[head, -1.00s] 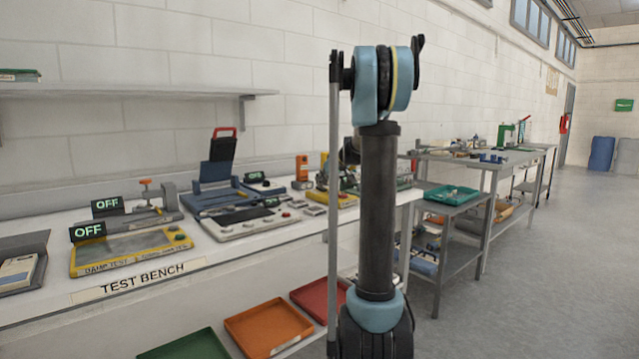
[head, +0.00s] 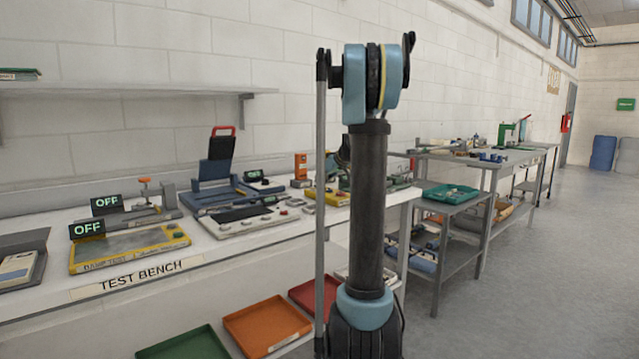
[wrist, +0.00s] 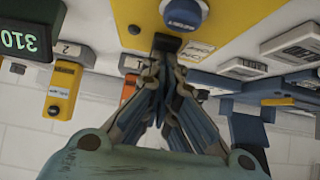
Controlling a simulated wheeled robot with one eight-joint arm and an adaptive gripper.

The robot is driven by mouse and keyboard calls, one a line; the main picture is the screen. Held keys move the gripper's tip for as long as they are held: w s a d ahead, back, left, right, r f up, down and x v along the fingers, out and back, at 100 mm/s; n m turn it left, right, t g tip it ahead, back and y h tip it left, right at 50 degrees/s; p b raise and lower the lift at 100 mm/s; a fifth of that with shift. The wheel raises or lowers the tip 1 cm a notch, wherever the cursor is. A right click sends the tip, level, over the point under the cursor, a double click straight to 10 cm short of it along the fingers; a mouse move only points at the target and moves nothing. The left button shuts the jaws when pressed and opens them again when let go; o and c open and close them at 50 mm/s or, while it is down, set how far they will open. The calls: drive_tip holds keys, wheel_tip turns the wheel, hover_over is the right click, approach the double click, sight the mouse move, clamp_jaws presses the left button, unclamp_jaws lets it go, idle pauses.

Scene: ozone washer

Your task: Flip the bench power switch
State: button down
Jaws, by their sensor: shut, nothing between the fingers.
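In the wrist view my gripper (wrist: 166,62) is shut and empty. Its fingertips are at a small black part (wrist: 167,43) on the edge of a yellow panel (wrist: 240,18). This black part may be the power switch, but its lettering is not readable. I cannot tell whether the tips touch it. A blue round button (wrist: 183,13) sits on the panel beside it. In the head view my arm hides my gripper. The test bench (head: 110,283) carries two signs reading OFF, one at the front (head: 87,229) and one behind (head: 107,203).
The wrist view shows a dark display reading 310 (wrist: 25,38), a yellow tagged module (wrist: 62,90) and grey blocks (wrist: 305,40) around the panel. In the head view an orange tray (head: 266,325) and a green tray (head: 185,345) lie below the bench. The floor at right is clear.

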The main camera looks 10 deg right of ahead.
sight(322, 188)
drive_tip(key=shift+a, duration=0.1)
drive_tip(key=r, duration=0.4)
drive_tip(key=shift+s, duration=0.2)
drive_tip(key=v, duration=1)
drive_tip(key=shift+d+f, duration=0.25)
drive_tip(key=shift+d, duration=0.05)
drive_tip(key=shift+w+a+r, duration=0.3)
drive_tip(key=shift+w+a, duration=0.05)
